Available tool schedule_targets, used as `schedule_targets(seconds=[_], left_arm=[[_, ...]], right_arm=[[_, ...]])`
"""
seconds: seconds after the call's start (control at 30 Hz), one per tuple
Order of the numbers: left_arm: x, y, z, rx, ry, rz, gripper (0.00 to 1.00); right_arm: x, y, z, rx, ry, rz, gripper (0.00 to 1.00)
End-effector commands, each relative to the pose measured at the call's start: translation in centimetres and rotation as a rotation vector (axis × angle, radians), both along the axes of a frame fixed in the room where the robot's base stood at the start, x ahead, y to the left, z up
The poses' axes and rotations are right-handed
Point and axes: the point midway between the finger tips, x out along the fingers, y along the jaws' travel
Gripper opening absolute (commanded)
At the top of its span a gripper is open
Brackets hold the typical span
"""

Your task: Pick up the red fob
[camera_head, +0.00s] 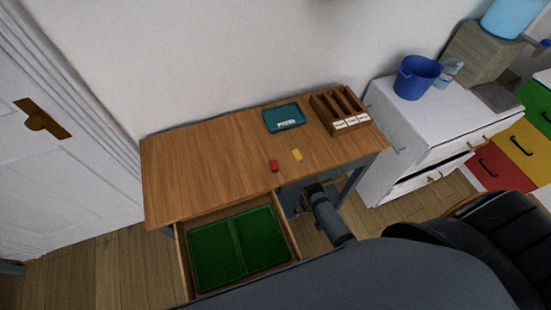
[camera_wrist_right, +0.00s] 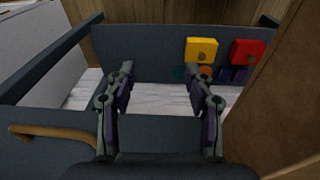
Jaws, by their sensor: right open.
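The red fob (camera_head: 274,165) lies on the wooden desk (camera_head: 195,165) near its front edge, above the right end of the open drawer. A yellow fob (camera_head: 297,155) lies just to its right, apart from it. My right gripper (camera_wrist_right: 163,78) is open, with nothing between its fingers in the right wrist view. In the head view my right arm's dark end is low at the desk's front edge, right of the drawer and below the fobs; its fingertips are unclear there. The wrist view does not clearly show the fob. My left gripper is not in view.
The open drawer (camera_head: 184,262) with a green lining juts from the desk front. A teal tray (camera_head: 270,122) and a slotted wooden organiser (camera_head: 322,112) stand at the desk's back right. The desk's left half is clear. A white cabinet (camera_head: 400,125) with a blue bucket (camera_head: 415,78) stands right.

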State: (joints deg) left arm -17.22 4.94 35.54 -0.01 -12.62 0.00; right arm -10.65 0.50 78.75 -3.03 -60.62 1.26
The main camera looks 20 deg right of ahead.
Motion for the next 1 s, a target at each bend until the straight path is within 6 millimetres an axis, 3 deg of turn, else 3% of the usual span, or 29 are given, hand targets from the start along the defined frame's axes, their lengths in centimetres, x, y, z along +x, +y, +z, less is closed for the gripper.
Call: schedule_targets(seconds=[0.03, 0.1, 0.3, 0.7, 0.87, 1.0], left_arm=[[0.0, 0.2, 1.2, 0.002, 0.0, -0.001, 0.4], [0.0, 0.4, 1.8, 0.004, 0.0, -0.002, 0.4], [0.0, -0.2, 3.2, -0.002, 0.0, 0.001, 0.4], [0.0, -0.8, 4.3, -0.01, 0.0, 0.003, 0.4], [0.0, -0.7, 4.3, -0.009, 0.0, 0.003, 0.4], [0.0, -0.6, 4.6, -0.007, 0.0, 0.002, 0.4]], right_arm=[[1.7, 0.2, 3.7, 0.0, -0.01, -0.005, 0.53], [3.3, 0.5, 7.5, -0.001, -0.013, -0.015, 0.53], [7.2, 1.9, 16.8, 0.014, 0.0, -0.047, 0.53], [14.2, 7.3, 25.3, 0.057, 0.112, -0.065, 0.53], [14.7, 7.9, 26.4, 0.059, 0.129, -0.064, 0.53], [14.6, 7.9, 25.3, 0.058, 0.133, -0.063, 0.53]])
